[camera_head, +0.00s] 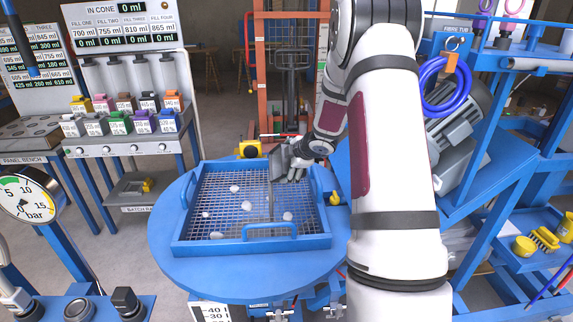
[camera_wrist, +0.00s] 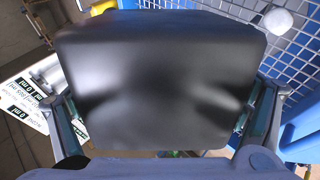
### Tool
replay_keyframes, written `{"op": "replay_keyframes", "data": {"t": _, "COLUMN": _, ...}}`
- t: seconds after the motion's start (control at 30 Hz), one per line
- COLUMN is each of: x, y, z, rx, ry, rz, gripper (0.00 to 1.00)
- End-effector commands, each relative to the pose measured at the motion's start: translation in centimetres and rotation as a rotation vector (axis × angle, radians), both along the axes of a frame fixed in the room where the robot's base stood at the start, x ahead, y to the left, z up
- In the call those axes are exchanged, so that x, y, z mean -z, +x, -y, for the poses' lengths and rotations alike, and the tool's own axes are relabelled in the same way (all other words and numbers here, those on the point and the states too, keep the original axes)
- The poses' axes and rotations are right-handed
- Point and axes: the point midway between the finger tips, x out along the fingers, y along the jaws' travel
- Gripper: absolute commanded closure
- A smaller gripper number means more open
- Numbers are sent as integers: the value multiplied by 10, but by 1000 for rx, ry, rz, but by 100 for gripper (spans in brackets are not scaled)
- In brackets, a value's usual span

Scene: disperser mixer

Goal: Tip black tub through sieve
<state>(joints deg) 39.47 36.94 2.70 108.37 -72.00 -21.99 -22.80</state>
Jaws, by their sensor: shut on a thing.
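The black tub (camera_wrist: 160,85) fills the middle of the wrist view, between the two fingers of my gripper (camera_wrist: 163,115). In the head view the tub (camera_head: 277,163) shows as a small dark shape above the far part of the sieve, with my gripper (camera_head: 291,165) at its right. The gripper is shut on it. The tub appears tilted; its inside is hidden. A thin grey vertical streak shows below it, and I cannot tell whether it is poured material. The sieve is a blue-framed mesh tray (camera_head: 250,245) on a round blue top, with several whitish lumps on the mesh.
A rack of small coloured-lid tubs (camera_head: 120,118) stands at the left. A pressure gauge (camera_head: 28,196) is at the near left. A motor (camera_head: 455,120) and a blue hose coil (camera_head: 446,88) stand at the right. A blue handle (camera_head: 270,230) rises from the sieve's near side.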

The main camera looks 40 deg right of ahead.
Motion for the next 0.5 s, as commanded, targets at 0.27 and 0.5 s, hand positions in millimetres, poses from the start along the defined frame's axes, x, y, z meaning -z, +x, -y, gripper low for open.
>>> {"op": "replay_keyframes", "data": {"t": 0.27, "x": 2, "y": 4, "z": -4, "rx": -2, "ry": -52, "rz": -15, "gripper": 63}}
{"op": "replay_keyframes", "data": {"t": 0.5, "x": 4, "y": 5, "z": -7, "rx": 0, "ry": -93, "rz": -31, "gripper": 63}}
